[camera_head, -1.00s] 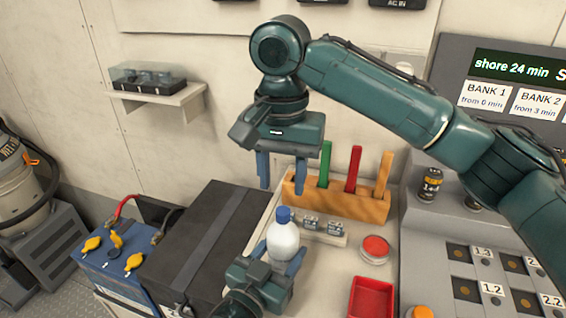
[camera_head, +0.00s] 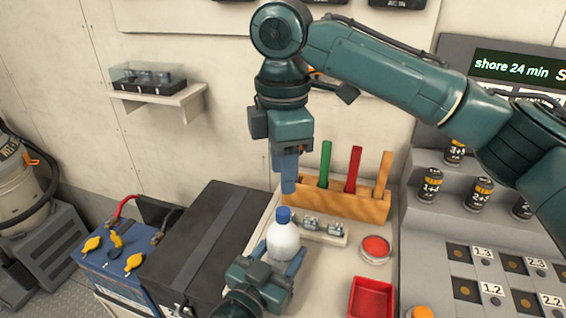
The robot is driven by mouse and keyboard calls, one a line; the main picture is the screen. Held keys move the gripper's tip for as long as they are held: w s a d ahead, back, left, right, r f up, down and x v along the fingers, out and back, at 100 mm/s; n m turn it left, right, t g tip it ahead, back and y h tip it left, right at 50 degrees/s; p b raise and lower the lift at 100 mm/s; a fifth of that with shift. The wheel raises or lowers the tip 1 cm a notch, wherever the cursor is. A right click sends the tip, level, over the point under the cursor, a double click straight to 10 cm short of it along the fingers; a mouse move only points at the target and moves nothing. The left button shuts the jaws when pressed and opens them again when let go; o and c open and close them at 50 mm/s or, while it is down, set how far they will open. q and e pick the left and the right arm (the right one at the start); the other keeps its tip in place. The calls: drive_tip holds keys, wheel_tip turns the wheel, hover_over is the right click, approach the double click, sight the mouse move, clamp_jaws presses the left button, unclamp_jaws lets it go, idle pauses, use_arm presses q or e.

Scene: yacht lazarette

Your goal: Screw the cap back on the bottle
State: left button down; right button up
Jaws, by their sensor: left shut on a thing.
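A white bottle (camera_head: 284,243) stands upright at the near left of the bench, with a blue cap (camera_head: 283,214) sitting on its neck. I cannot tell how tightly the cap sits. My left gripper (camera_head: 276,264) is shut around the lower part of the bottle, which hides its base. My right gripper (camera_head: 286,182) hangs above the cap, pointing down, apart from it and empty. Its blue fingers are seen nearly edge-on, one behind the other, and appear open.
A wooden rack (camera_head: 340,203) with green, red and orange handles stands behind the bottle. A small connector block (camera_head: 322,231), a red round tin (camera_head: 375,248) and a red tray (camera_head: 371,298) lie to the right. A black box (camera_head: 215,245) and a blue battery (camera_head: 118,278) are at left.

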sight(283, 211)
drive_tip(key=shift+r+n, duration=0.1)
drive_tip(key=shift+n, duration=1)
drive_tip(key=shift+f, duration=4)
drive_tip(key=shift+c, duration=0.6)
